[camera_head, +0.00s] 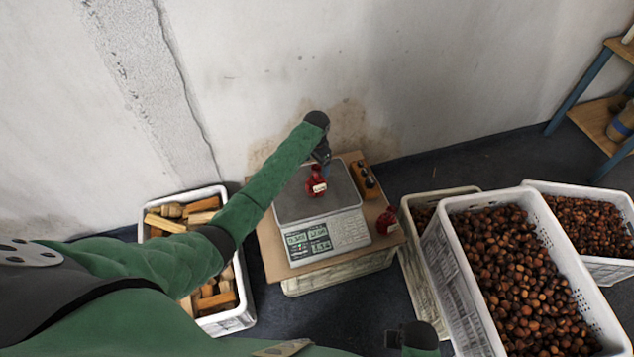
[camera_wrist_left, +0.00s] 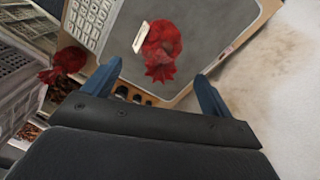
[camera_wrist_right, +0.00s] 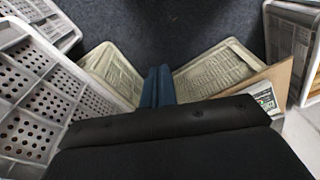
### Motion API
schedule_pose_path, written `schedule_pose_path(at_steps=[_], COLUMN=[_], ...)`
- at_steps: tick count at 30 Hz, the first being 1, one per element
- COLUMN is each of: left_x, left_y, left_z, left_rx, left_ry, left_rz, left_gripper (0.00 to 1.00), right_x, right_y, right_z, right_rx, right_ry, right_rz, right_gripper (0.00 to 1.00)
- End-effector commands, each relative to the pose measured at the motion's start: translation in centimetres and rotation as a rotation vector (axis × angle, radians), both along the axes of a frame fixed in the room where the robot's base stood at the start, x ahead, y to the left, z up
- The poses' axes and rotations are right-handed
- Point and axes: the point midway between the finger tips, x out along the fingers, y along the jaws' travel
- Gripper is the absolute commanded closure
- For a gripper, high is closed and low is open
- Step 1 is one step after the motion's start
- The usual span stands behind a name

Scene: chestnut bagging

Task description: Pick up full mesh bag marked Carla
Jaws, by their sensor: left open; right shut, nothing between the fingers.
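A red mesh bag (camera_head: 315,186) with a white tag lies on the grey scale pan (camera_head: 343,197); the name on the tag is too small to read. In the head view my left gripper (camera_head: 322,156) is above the pan, behind the bag. A second red bag (camera_head: 387,221) sits at the right edge of the board, and it shows in the left wrist view (camera_wrist_left: 70,61). My right gripper (camera_wrist_right: 158,70) is shut and empty, low near the crates.
The scale (camera_head: 328,238) stands on a wooden board (camera_head: 268,252). A wooden block with dark knobs (camera_head: 364,179) lies right of the pan. A crate of wood pieces (camera_head: 240,318) stands left. Chestnut crates (camera_head: 458,289) stand right. The wall (camera_head: 270,70) is close behind the scale.

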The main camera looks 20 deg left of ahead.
Motion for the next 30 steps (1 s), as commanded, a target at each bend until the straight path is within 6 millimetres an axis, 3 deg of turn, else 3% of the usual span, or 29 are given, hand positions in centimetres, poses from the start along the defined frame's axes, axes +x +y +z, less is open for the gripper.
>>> schedule_pose_path(at_steps=[5, 16, 24, 30], left_x=[0.0, 0.0, 0.1, 0.2], left_y=[-0.1, 0.0, 0.3, 0.2], left_z=[-0.1, -2.8, -5.3, -7.3], left_rx=[-0.001, 0.0, -0.001, -0.001], left_ry=[-0.001, -0.002, -0.001, -0.002], left_rz=[-0.047, -0.05, -0.05, -0.05], left_gripper=[0.15, 0.15, 0.15, 0.15], right_x=[0.2, -0.1, -1.1, -1.6], right_y=[0.0, -0.2, -0.8, -1.1], right_z=[0.0, -2.3, -6.1, -7.7], right_rx=[0.002, -0.002, -0.01, -0.012], right_ry=[-0.013, -0.01, -0.007, -0.007], right_rz=[-0.002, -0.002, -0.003, -0.003], right_gripper=[1.0, 1.0, 1.0, 1.0])
